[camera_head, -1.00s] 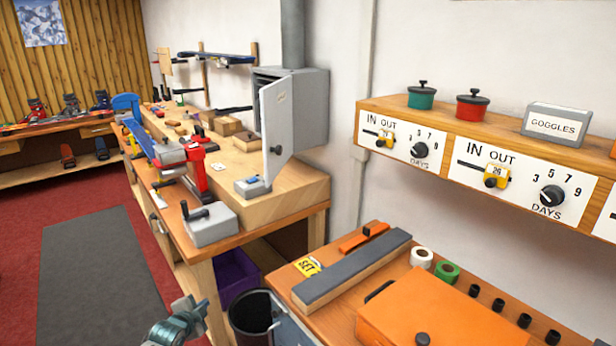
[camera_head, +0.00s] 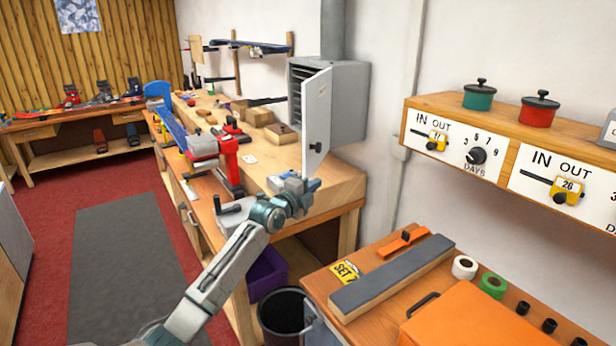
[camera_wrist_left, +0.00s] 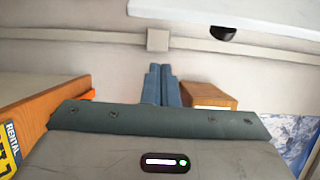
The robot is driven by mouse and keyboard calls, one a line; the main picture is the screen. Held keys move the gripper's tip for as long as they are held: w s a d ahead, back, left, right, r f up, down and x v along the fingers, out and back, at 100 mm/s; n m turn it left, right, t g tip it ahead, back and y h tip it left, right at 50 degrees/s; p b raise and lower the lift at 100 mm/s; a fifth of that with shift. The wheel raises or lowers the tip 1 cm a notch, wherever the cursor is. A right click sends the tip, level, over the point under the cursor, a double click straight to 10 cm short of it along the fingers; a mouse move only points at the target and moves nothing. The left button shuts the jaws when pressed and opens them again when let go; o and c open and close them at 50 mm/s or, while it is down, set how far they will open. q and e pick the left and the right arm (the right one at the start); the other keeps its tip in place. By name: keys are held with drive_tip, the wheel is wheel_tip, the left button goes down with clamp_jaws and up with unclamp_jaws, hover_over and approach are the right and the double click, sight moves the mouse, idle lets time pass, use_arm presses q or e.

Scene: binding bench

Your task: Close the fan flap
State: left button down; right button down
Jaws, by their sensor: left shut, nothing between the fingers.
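The fan flap (camera_head: 317,115) is a light grey door with a black knob, on the left side of a grey wall box (camera_head: 350,105) with a duct above. It stands open, swung out towards me, and slats show inside the box. My left gripper (camera_head: 309,186) is in front of the bench, just below the flap's lower edge in the head view; I cannot tell the gap in depth. Its fingers (camera_wrist_left: 161,85) are together and empty in the left wrist view. A pale panel (camera_wrist_left: 225,10) with a black knob crosses the top there. My right gripper is out of view.
The wooden bench (camera_head: 345,190) under the box carries a red and grey vise (camera_head: 228,165) and wood blocks. A nearer bench at right holds an orange case (camera_head: 475,318) and a long grey-topped block (camera_head: 392,275). A dark bin (camera_head: 283,312) stands between them.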

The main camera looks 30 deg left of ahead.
use_arm(q)
drive_tip(key=shift+w+a+p, duration=0.25)
drive_tip(key=shift+w+a, duration=0.05)
drive_tip(key=shift+a, duration=0.35)
drive_tip(key=shift+w+a+p, duration=0.3)
drive_tip(key=shift+w+a, duration=0.05)
drive_tip(key=shift+a, duration=0.25)
drive_tip(key=shift+w+a+p, duration=0.25)
drive_tip(key=shift+w+a, duration=0.05)
drive_tip(key=shift+a, duration=0.35)
